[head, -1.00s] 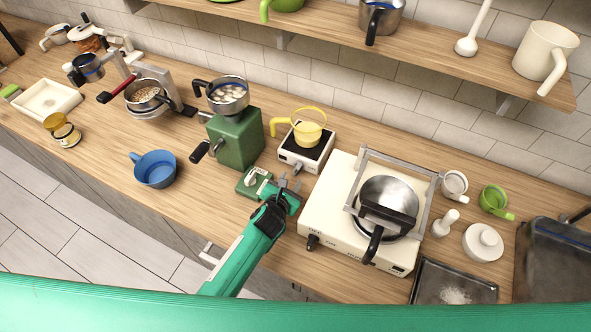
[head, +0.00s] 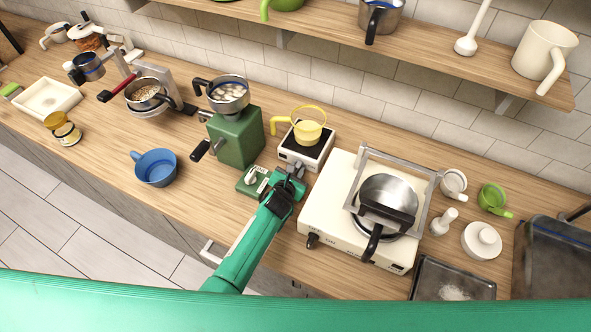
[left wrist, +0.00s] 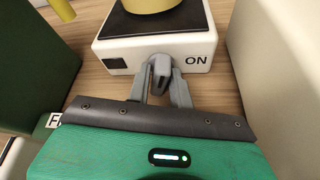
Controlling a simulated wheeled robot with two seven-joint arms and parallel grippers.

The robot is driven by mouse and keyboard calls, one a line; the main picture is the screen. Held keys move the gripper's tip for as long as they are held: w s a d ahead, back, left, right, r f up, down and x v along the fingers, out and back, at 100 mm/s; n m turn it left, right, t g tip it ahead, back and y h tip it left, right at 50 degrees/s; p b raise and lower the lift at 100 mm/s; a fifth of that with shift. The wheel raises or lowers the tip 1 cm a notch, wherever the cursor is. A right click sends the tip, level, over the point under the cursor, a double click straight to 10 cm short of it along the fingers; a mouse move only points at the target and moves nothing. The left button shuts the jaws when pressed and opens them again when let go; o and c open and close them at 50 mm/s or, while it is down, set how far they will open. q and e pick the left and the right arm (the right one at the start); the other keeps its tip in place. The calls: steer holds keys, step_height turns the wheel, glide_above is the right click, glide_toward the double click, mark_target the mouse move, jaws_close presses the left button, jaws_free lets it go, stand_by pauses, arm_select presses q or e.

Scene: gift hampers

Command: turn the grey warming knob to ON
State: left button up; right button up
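The grey warming knob (left wrist: 161,70) is on the front of the small white warmer (left wrist: 205,52), to the left of the printed word ON. The warmer also shows in the head view (head: 292,154), with a yellow pot (head: 307,131) on it. My left gripper (left wrist: 162,84) reaches the warmer's front, with one finger on each side of the knob. The fingers look closed in on it, with no clear gap. In the head view my left gripper (head: 295,171) hides the knob. My right gripper is not in view.
The green grinder (head: 236,138) stands left of the warmer, with a small green switch box (head: 250,181) in front. A blue cup (head: 155,169) stands farther left.

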arm_select(q)
jaws_close()
steer(key=shift+f+m+b, duration=0.15)
steer(key=shift+m+b, duration=0.35)
steer(key=shift+b, duration=0.2)
steer(key=shift+m+t+y+b, duration=0.3)
steer(key=shift+m+y+b, duration=0.2)
steer(key=shift+y+b, duration=0.1)
steer(key=shift+o, duration=2.1)
jaws_free()
steer(key=shift+r, duration=0.2)
